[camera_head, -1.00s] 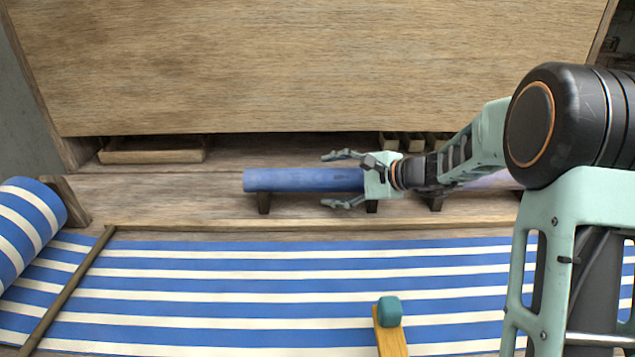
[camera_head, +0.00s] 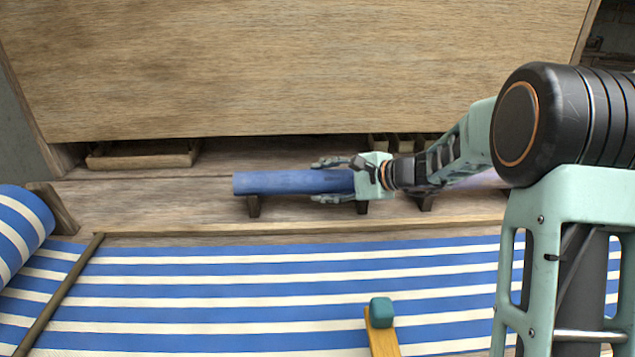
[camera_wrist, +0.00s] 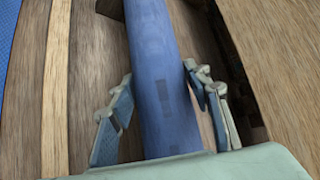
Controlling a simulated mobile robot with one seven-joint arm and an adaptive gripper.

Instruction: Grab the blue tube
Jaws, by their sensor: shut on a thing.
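The blue tube (camera_head: 270,183) lies level on small dark wooden supports along the loom's ledge. My gripper (camera_head: 316,181) is at the tube's right part, with one finger on its far side and one on its near side. In the wrist view the tube (camera_wrist: 150,40) runs between the two fingers (camera_wrist: 157,82), and the gripper is shut on it. The tube's right end is hidden by my gripper.
A wooden support (camera_head: 254,206) holds the tube's left part. A large wooden panel (camera_head: 300,70) rises behind the ledge. Blue-and-white striped cloth (camera_head: 200,290) spreads in front. A yellow bar with a teal cap (camera_head: 381,311) stands at the front. A shallow wooden tray (camera_head: 140,161) sits at the back left.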

